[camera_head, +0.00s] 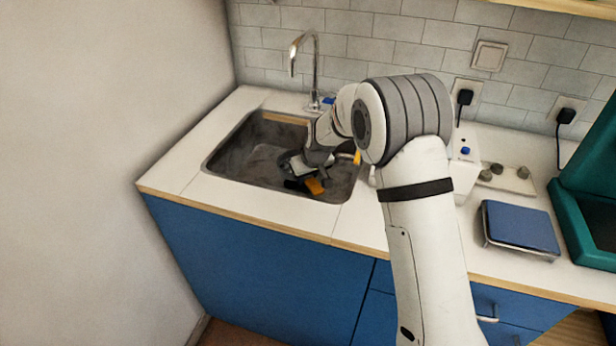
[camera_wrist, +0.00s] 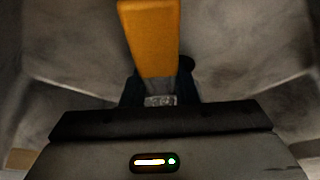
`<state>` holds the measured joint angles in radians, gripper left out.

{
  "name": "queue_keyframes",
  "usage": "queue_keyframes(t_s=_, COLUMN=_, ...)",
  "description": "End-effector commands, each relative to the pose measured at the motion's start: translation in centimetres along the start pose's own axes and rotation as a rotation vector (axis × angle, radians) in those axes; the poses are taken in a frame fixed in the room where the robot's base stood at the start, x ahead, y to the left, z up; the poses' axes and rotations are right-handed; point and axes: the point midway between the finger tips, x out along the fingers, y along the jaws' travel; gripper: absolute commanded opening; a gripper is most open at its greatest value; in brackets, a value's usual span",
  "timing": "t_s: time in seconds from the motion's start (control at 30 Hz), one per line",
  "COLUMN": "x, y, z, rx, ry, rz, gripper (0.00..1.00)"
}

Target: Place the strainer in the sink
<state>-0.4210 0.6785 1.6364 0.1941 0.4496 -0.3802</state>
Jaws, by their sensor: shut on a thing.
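My gripper (camera_head: 303,183) reaches down inside the grey sink (camera_head: 228,160). It is shut on an orange bar-shaped piece (camera_head: 314,186), which seems to be the strainer's handle. In the wrist view the orange piece (camera_wrist: 152,38) runs up from between the dark fingers (camera_wrist: 160,100) to the top edge. I cannot make out the strainer's bowl in either view. The gripper and arm cover part of the sink's right side. I cannot tell whether the held piece touches the sink floor.
A chrome tap (camera_head: 315,70) stands behind the sink. A small yellow thing (camera_head: 357,157) shows at the sink's right edge beside my arm. A blue-topped scale-like box (camera_head: 520,226) and a green container (camera_head: 590,215) stand on the right counter. The sink's left part looks clear.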

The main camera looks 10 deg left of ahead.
Motion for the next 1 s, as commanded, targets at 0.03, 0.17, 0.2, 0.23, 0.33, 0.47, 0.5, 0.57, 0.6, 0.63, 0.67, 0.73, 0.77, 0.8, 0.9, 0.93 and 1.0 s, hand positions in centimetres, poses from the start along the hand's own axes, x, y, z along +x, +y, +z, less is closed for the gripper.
queue_keyframes(t_s=0.03, x=0.29, y=-0.01, z=0.09, rx=0.0, ry=0.001, rz=0.0, gripper=0.01)
queue_keyframes(t_s=0.17, x=0.65, y=-0.03, z=0.23, rx=0.0, ry=0.001, rz=0.0, gripper=0.01)
queue_keyframes(t_s=0.2, x=0.75, y=-0.04, z=0.28, rx=-0.001, ry=0.001, rz=0.0, gripper=0.01)
queue_keyframes(t_s=0.23, x=0.83, y=-0.04, z=0.31, rx=-0.001, ry=0.001, rz=0.0, gripper=0.01)
queue_keyframes(t_s=0.33, x=0.75, y=-0.05, z=0.26, rx=-0.001, ry=0.001, rz=0.0, gripper=0.01)
queue_keyframes(t_s=0.47, x=0.76, y=-0.07, z=0.3, rx=-0.001, ry=0.0, rz=0.0, gripper=0.36)
queue_keyframes(t_s=0.5, x=0.76, y=-0.08, z=0.3, rx=-0.001, ry=0.0, rz=0.0, gripper=0.39)
queue_keyframes(t_s=0.57, x=0.77, y=-0.08, z=0.3, rx=-0.001, ry=0.0, rz=0.0, gripper=0.44)
queue_keyframes(t_s=0.6, x=0.77, y=-0.09, z=0.3, rx=-0.001, ry=0.0, rz=-0.001, gripper=0.47)
queue_keyframes(t_s=0.63, x=0.77, y=-0.09, z=0.3, rx=-0.001, ry=0.0, rz=-0.001, gripper=0.49)
queue_keyframes(t_s=0.67, x=0.77, y=-0.1, z=0.29, rx=-0.001, ry=0.0, rz=-0.001, gripper=0.49)
queue_keyframes(t_s=0.73, x=0.77, y=-0.1, z=0.29, rx=-0.001, ry=0.0, rz=-0.001, gripper=0.49)
queue_keyframes(t_s=0.77, x=0.77, y=-0.1, z=0.29, rx=-0.001, ry=0.0, rz=-0.001, gripper=0.49)
queue_keyframes(t_s=0.8, x=0.77, y=-0.11, z=0.29, rx=-0.001, ry=0.0, rz=-0.001, gripper=0.49)
queue_keyframes(t_s=0.9, x=0.56, y=-0.12, z=0.2, rx=-0.002, ry=0.0, rz=-0.001, gripper=0.49)
queue_keyframes(t_s=0.93, x=0.41, y=-0.12, z=0.14, rx=-0.002, ry=0.0, rz=-0.001, gripper=0.49)
queue_keyframes(t_s=1.0, x=-0.13, y=-0.13, z=-0.09, rx=-0.002, ry=0.0, rz=-0.001, gripper=0.49)
